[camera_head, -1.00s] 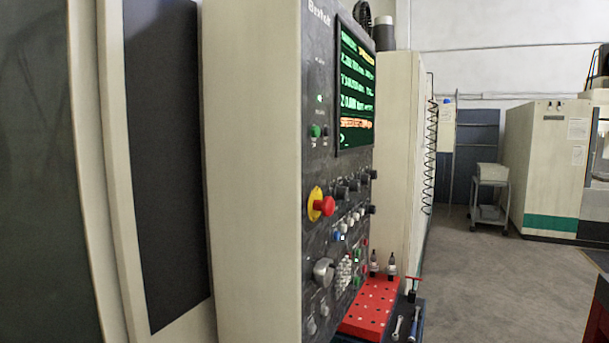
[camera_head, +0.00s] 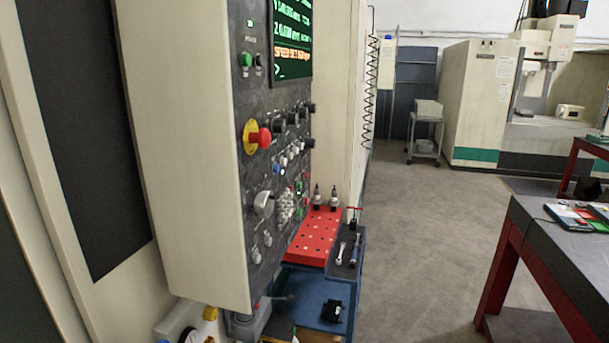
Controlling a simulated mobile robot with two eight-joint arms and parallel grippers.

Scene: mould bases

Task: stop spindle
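The machine's control panel (camera_head: 236,188) stands at the left, seen at a steep angle. It carries a screen (camera_head: 292,38) with green and orange text, cut off by the top edge. A red mushroom button (camera_head: 264,138) on a yellow collar sits below a green button (camera_head: 246,60). A large grey knob (camera_head: 264,204) and several small buttons (camera_head: 285,205) are lower on the panel. Small green and red buttons (camera_head: 299,187) sit near its right edge; their labels are too small to read. Neither of my grippers is in view.
A red perforated tray (camera_head: 312,240) with two tool holders (camera_head: 325,197) and wrenches (camera_head: 347,250) lies on a blue cart (camera_head: 302,290) beside the panel. A dark-topped workbench (camera_head: 560,245) with red legs stands at the right. Grey floor (camera_head: 410,240) between them is clear.

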